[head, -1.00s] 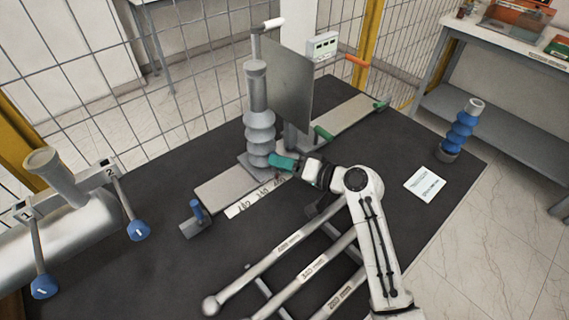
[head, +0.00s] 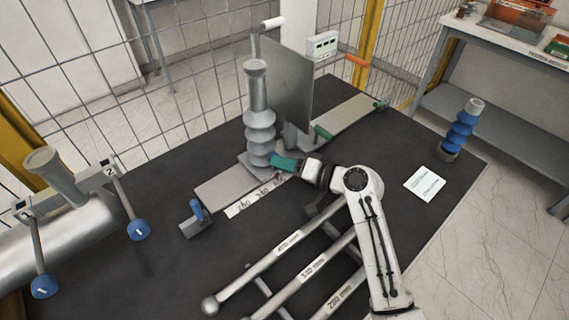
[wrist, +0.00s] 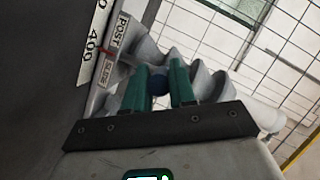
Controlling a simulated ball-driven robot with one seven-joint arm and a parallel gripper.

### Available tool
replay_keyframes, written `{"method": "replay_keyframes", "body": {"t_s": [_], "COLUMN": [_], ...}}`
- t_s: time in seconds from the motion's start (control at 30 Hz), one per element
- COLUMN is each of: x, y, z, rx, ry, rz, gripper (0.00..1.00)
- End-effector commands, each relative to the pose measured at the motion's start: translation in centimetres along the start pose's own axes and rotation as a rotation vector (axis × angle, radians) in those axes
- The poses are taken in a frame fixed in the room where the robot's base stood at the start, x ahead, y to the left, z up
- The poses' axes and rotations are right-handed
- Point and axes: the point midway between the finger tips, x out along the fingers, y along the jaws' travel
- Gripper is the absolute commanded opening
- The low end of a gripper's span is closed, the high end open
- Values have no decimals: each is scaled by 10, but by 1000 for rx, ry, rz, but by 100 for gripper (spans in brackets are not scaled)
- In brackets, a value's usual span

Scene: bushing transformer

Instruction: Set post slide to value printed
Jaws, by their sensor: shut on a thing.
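The ribbed grey post (head: 258,120) stands upright on its slide on a long grey rail (head: 225,184). A white scale strip (head: 250,199) runs along the rail's near side. In the wrist view, the label POST SLIDE (wrist: 112,48) shows beside the scale (wrist: 95,38), where 400 is readable. My gripper (head: 274,162) is at the foot of the post. In the wrist view, its green fingers (wrist: 165,82) are shut on a dark blue knob (wrist: 159,85) in front of the ribbed post. A white printed card (head: 425,183) lies right of my arm; its text is too small to read.
A metal plate (head: 288,85) stands behind the post. Labelled rods (head: 300,275) lie in front, below my arm. Blue-ended levers (head: 139,230) are at the left. A wire fence closes the back.

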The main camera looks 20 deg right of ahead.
Motion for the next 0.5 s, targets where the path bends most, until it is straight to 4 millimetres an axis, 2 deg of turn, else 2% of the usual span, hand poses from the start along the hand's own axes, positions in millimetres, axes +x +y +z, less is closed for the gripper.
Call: {"method": "replay_keyframes", "body": {"t_s": [0.3, 0.5], "x": [17, 20], "y": [-31, -34], "z": [42, 47], "rx": [1, 0], "ry": [-6, -4], "rz": [-2, -2], "gripper": [0, 0]}}
